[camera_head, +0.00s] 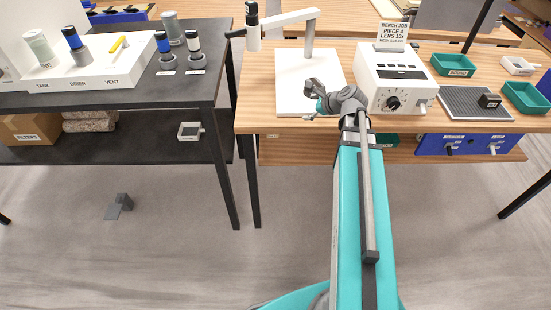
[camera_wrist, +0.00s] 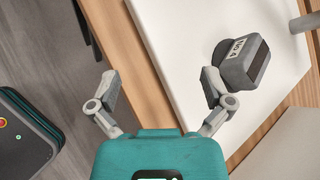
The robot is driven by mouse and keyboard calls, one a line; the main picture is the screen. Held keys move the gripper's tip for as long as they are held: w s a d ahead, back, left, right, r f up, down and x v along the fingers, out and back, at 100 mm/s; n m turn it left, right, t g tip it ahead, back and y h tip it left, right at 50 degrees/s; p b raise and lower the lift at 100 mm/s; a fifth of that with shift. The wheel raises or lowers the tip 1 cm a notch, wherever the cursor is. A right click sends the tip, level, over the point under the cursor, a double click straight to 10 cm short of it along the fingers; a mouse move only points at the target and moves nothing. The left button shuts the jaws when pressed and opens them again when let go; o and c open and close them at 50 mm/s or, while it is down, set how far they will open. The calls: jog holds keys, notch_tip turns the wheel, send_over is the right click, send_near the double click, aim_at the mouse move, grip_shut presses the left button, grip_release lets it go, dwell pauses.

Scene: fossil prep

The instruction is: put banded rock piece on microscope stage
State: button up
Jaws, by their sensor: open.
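The microscope has a flat white base (camera_head: 296,85) on the wooden bench, with a grey post and a white head (camera_head: 253,35) on a side arm. A dark grey block with a white label (camera_wrist: 242,62) sits on the white base in the wrist view; it may be the banded rock piece, but I cannot make out bands. My gripper (camera_head: 314,102) is over the base's front right part. In the wrist view my gripper (camera_wrist: 160,88) is open and empty, its right finger close beside or touching the block, its left finger over the floor near the bench edge.
A white control box (camera_head: 398,80) with a dial and a sign (camera_head: 392,34) stands right of the base. Further right are a grey mat (camera_head: 465,104) with a small black block (camera_head: 490,101) and green trays (camera_head: 453,64). A black table (camera_head: 110,110) is on the left.

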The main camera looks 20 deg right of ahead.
jog(key=s+a+f+n+g+h, duration=0.2)
jog(key=s+a+n, duration=0.5)
jog(key=n, duration=0.5)
jog(key=s+a+f+n+g+h, duration=0.2)
jog(key=s+a+f+n+g, duration=0.3)
jog(key=a+n, duration=0.4)
jog(key=shift+s+a+n+g+h, duration=0.4)
jog(key=shift+s+n+g, duration=0.45)
jog(key=shift+n+g, duration=0.4)
jog(key=shift+f, duration=0.1)
